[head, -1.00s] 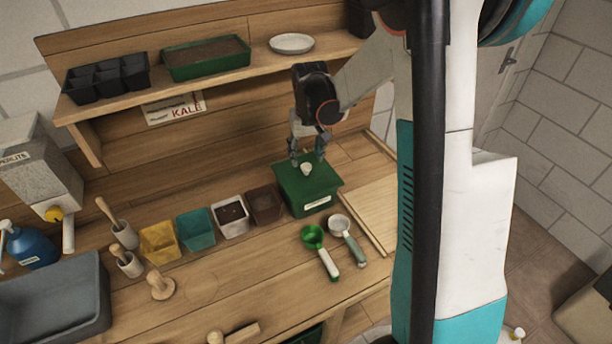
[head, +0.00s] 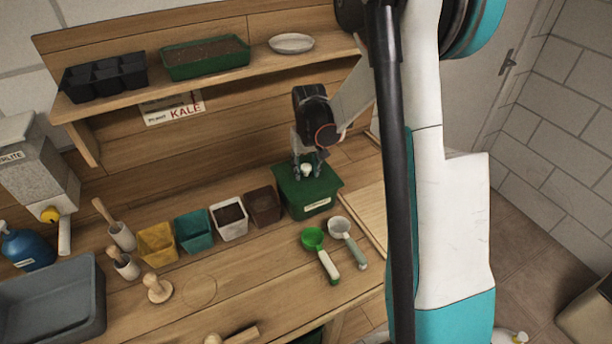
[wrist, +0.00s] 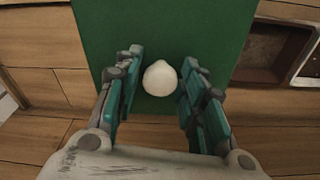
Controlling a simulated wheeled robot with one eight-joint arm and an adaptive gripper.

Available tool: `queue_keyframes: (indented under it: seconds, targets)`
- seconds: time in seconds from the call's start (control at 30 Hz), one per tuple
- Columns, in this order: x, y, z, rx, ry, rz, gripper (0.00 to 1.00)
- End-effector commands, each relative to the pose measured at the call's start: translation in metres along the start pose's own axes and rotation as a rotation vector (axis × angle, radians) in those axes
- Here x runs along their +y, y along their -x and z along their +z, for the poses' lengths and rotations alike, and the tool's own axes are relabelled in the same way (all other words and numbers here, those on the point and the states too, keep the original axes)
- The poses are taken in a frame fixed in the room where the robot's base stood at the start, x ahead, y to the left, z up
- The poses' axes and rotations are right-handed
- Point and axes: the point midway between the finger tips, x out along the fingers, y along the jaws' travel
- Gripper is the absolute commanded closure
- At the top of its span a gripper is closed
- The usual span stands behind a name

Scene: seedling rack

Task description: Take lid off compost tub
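The compost tub (head: 311,206) is a green box with a pale label on its front, standing on the bench. Its flat green lid (head: 322,184) is on top, with a small round cream knob (head: 306,169) in the middle. The lid (wrist: 165,30) and knob (wrist: 160,78) also show in the wrist view. My gripper (head: 308,167) is pointed down at the lid. In the wrist view its teal fingers (wrist: 157,85) are open on either side of the knob, with a gap on both sides.
Brown (head: 263,206), white (head: 229,217), teal (head: 193,231) and yellow (head: 157,243) pots line up left of the tub. A green scoop (head: 321,252) and a grey-handled scoop (head: 347,240) lie in front. A wooden board (head: 363,213) lies to the right. A shelf (head: 215,87) hangs above.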

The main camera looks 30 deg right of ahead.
Motion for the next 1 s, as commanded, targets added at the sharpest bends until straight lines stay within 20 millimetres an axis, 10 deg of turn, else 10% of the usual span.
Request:
queue_keyframes:
  seconds: [0.1, 0.57, 1.0]
  targets:
    - [0.000, 0.000, 0.000, 0.000, 0.000, 0.000, 0.98]
    - [0.000, 0.006, -0.001, 0.000, 0.000, 0.000, 0.98]
    - [0.000, 0.084, -0.010, 0.000, 0.000, 0.000, 0.98]
